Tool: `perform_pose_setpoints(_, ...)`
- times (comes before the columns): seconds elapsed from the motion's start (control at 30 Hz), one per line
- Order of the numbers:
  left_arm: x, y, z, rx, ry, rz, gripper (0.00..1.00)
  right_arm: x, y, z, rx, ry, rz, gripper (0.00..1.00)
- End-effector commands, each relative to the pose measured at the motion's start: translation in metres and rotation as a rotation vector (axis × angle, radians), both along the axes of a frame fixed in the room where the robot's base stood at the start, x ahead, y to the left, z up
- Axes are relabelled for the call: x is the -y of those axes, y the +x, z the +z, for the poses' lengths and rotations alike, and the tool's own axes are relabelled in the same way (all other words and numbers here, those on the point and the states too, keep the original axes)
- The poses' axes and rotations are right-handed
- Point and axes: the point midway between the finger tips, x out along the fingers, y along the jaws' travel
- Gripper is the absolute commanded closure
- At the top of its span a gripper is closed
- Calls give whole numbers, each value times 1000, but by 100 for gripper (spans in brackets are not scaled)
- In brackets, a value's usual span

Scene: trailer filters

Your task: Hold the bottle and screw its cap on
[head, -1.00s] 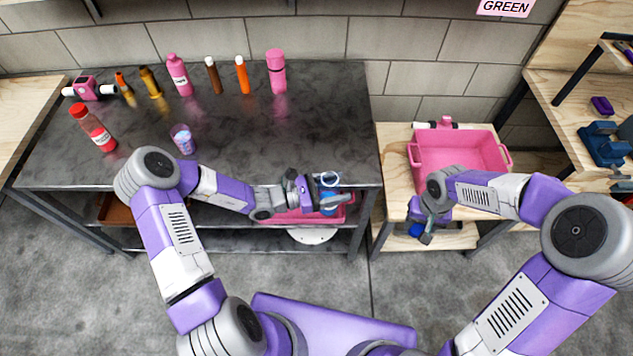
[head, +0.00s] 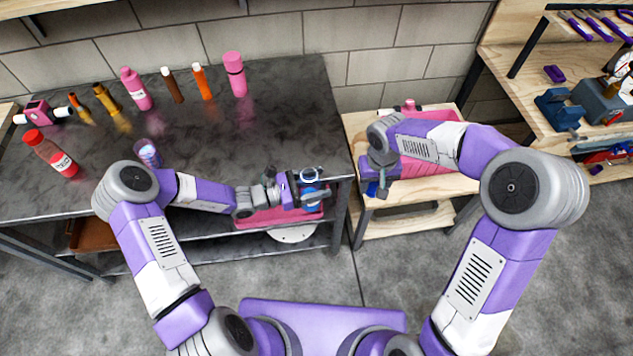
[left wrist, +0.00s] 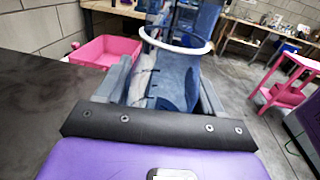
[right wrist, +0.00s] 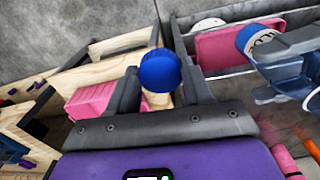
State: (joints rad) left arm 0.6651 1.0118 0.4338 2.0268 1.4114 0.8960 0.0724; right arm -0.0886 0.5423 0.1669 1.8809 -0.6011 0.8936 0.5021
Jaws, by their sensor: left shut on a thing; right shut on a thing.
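My left gripper (head: 304,194) is shut on a blue bottle (head: 311,185) at the table's front right corner. The bottle's open mouth has a pale ring rim and no cap on it. In the left wrist view the translucent blue bottle (left wrist: 172,88) sits between the fingers. My right gripper (head: 377,184) is shut on a blue cap (right wrist: 160,70), seen between its fingertips in the right wrist view. The cap is to the right of the bottle and apart from it. The bottle also shows at the upper right of the right wrist view (right wrist: 260,38).
The dark table (head: 220,130) carries a red bottle (head: 50,153), a small cup (head: 148,153), a pink bottle (head: 136,88) and several others along the back. A pink bin (head: 435,165) stands on a wooden table at right, partly behind my right arm. A pink tray (head: 262,218) lies below the table's front edge.

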Motion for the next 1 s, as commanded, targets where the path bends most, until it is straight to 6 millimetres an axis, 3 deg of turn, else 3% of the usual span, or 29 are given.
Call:
perform_pose_setpoints(0.03,0,0,1,1,-1,0,88,-18,8,13,8,-1,39,78)
perform_pose_setpoints(0.2,0,0,1,2,-2,0,88,-72,20,52,6,-1,153,78)
perform_pose_setpoints(0.5,0,0,1,2,-2,0,88,-149,13,111,-13,14,321,78)
perform_pose_setpoints(0.7,0,0,1,2,-2,0,88,-168,6,127,-22,21,368,78)
perform_pose_setpoints(1.0,0,0,1,2,-2,0,88,-170,5,128,-23,20,373,78)
